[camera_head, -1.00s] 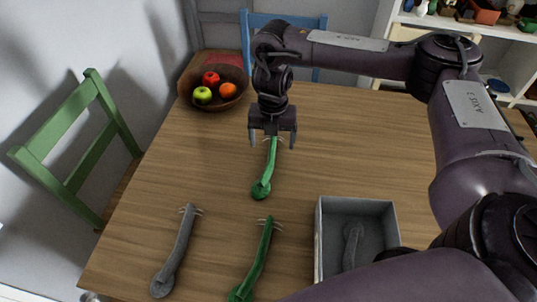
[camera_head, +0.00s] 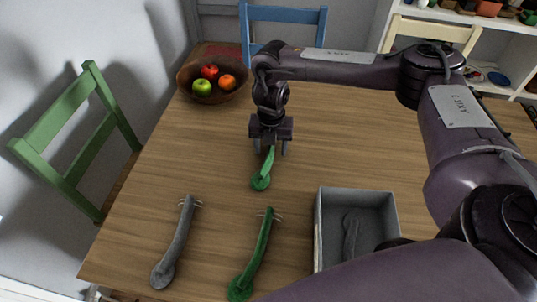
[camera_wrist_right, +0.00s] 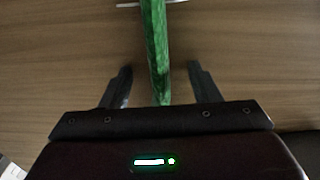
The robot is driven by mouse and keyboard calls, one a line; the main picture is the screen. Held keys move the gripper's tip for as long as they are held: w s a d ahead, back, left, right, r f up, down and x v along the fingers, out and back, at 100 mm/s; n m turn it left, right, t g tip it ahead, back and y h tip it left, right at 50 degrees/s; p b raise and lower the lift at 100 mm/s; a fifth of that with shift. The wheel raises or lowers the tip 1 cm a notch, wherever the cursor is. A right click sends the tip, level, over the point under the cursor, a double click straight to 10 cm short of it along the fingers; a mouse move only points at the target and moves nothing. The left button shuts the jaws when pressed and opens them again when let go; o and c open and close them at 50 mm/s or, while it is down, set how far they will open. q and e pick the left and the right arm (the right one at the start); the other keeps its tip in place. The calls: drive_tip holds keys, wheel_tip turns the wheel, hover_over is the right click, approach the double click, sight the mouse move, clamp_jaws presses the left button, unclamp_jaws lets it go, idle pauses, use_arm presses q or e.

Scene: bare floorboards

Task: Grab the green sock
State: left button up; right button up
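A long green sock (camera_head: 262,178) with a rounded end lies on the wooden table, partly hidden under my right gripper (camera_head: 270,151). In the right wrist view the sock (camera_wrist_right: 155,45) runs between the two fingers, with a gap on each side. The right gripper (camera_wrist_right: 159,72) is open and holds nothing. A second green sock (camera_head: 256,252) lies nearer the table's front edge. My left gripper is not in view.
A grey sock (camera_head: 177,242) lies at the front left. A grey box (camera_head: 318,228) at the right holds another grey sock (camera_head: 350,236). A brown fruit bowl (camera_head: 213,97) stands at the back left. The table's middle right is clear.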

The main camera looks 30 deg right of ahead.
drive_tip(key=c, duration=0.4)
drive_tip(key=shift+o, duration=0.2)
drive_tip(key=shift+r, duration=0.15)
